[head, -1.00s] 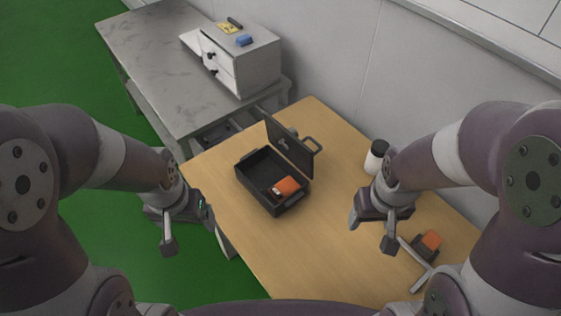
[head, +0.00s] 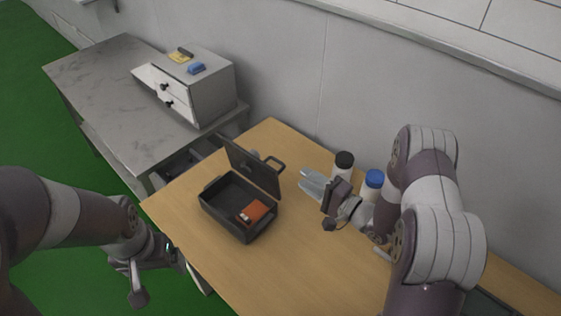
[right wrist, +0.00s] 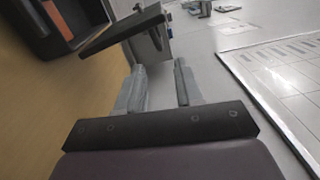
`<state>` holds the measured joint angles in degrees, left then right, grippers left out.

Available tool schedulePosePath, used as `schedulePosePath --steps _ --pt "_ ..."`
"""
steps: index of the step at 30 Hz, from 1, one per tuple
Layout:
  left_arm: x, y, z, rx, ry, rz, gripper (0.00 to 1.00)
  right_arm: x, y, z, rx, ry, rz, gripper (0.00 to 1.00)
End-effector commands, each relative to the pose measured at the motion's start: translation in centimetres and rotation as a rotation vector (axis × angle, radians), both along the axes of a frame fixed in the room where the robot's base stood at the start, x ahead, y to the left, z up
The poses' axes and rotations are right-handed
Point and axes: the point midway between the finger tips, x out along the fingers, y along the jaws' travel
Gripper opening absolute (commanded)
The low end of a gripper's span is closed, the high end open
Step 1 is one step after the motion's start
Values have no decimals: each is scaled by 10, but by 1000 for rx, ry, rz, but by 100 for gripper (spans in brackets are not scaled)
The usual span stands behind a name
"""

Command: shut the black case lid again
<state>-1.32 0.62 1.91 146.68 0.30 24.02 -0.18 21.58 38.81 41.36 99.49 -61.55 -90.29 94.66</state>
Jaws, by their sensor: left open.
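The black case (head: 228,218) stands on the wooden table with its lid (head: 250,166) raised, tilted up on the side toward the wall. An orange block (head: 256,211) lies inside the case, with a small pale item beside it. My right gripper (head: 312,182) is to the right of the lid, apart from it, fingers pointing toward it. In the right wrist view the fingers (right wrist: 160,82) are parted with nothing between them, and the lid (right wrist: 125,30) shows ahead to the left. My left gripper (head: 158,280) is open and empty, left of the table's edge.
A white bottle with a black cap (head: 343,165) and one with a blue cap (head: 372,183) stand behind my right gripper. A grey side table (head: 110,80) holds a small drawer cabinet (head: 205,92). The wooden table's front is clear.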

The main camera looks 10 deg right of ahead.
Motion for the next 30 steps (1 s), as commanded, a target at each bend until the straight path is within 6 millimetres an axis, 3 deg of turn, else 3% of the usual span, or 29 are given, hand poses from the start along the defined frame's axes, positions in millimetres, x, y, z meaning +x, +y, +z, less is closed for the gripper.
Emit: schedulePosePath --steps 6,12,25,28,30 --pt "0 0 9 0 0 0 88 42 37 2 -3 -1 4 36" --pt "0 0 12 0 0 0 88 67 56 1 -4 -1 0 36" --pt "0 0 13 0 0 0 88 76 63 1 -4 0 -2 36" --pt "0 0 13 0 0 0 88 76 63 1 -5 0 -2 3" --pt "0 0 13 0 0 0 88 76 63 1 -5 0 -2 0"
